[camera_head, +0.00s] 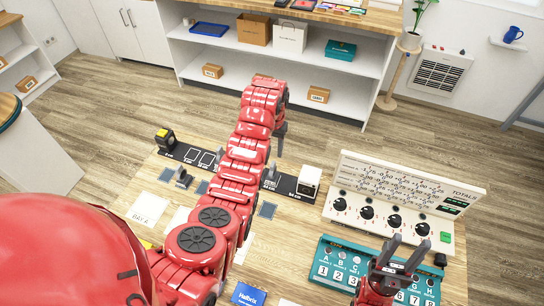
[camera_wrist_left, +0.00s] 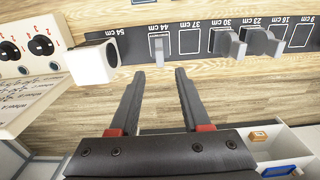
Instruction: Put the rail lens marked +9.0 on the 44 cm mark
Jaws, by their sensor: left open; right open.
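The dark rail (camera_head: 292,181) runs across the table; my left arm hides its middle. In the left wrist view the rail (camera_wrist_left: 207,22) shows upside down, with printed cm marks. A grey lens holder (camera_wrist_left: 158,50) stands at the 44 cm mark; it also shows in the head view (camera_head: 270,175). Two more grey holders stand near the 30 cm (camera_wrist_left: 229,44) and 23 cm (camera_wrist_left: 262,42) marks. The +9.0 marking is not readable on any. My left gripper (camera_wrist_left: 160,74) is open and empty, its fingertips pointing towards the 44 cm holder. My right gripper (camera_head: 405,252) is open at the lower right.
A white box (camera_head: 309,180) stands at the rail's right end, a yellow-black device (camera_head: 165,139) at its left end. Another grey holder (camera_head: 182,178) stands in front of the rail. A white dial panel (camera_head: 395,205) and teal numbered panel (camera_head: 335,263) fill the right.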

